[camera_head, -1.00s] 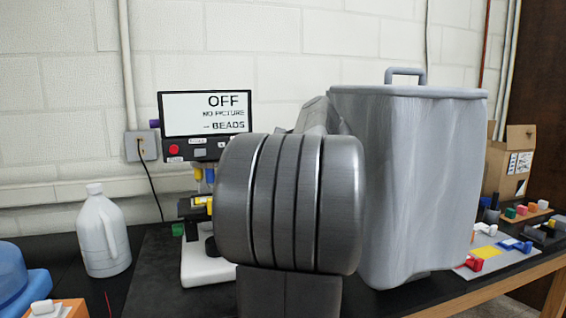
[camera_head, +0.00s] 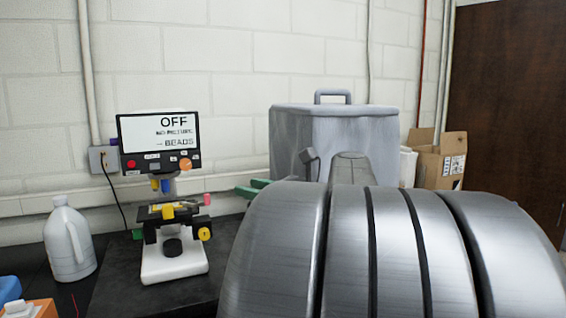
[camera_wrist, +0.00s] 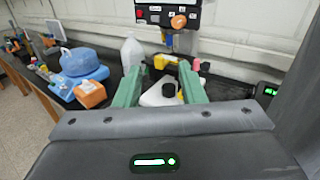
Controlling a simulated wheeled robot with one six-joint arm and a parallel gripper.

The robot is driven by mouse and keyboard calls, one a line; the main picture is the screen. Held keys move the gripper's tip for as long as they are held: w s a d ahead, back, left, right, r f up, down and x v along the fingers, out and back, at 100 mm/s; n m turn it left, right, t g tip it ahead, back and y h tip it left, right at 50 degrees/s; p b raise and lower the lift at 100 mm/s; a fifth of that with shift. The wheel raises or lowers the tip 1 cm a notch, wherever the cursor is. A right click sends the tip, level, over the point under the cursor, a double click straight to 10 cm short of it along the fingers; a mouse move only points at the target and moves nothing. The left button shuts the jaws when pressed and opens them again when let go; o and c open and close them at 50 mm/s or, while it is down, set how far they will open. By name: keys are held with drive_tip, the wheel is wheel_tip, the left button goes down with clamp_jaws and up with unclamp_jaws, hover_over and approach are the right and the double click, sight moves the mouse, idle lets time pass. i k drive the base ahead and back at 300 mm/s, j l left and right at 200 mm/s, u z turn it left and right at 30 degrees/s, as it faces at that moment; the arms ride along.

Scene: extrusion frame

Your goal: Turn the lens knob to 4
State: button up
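A white microscope (camera_head: 172,262) stands on a black mat, its black-framed screen (camera_head: 158,140) reading "OFF", "NO PICTURE" and "BEADS". An orange round knob (camera_head: 186,164) is on the panel below the screen; it also shows in the wrist view (camera_wrist: 179,20). A yellow knob (camera_head: 204,234) is on the microscope's right side. I cannot tell which is the lens knob, and no number is readable. My gripper's green fingers (camera_wrist: 161,70) are apart and empty, pointing towards the microscope. In the head view, part of the green gripper (camera_head: 253,188) shows right of the microscope; my arm hides the rest.
A white jug (camera_head: 69,240) stands left of the microscope. A grey lidded bin (camera_head: 290,140) and a cardboard box (camera_head: 440,163) are at the back right. Blue (camera_wrist: 82,64) and orange (camera_wrist: 90,92) items lie left in the wrist view. A red button (camera_head: 131,164) is on the panel's left.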

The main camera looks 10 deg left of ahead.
sight(185, 164)
drive_tip(key=j+z, duration=0.35)
drive_tip(key=k+j+z, duration=0.1)
drive_tip(key=j+z, duration=0.3)
drive_tip(key=k+j+z, duration=0.15)
drive_tip(key=j+z, duration=0.2)
drive_tip(key=j, duration=0.15)
drive_tip(key=k+j, duration=0.15)
drive_tip(key=j, duration=0.25)
drive_tip(key=k+j, duration=0.2)
drive_tip(key=j, duration=0.15)
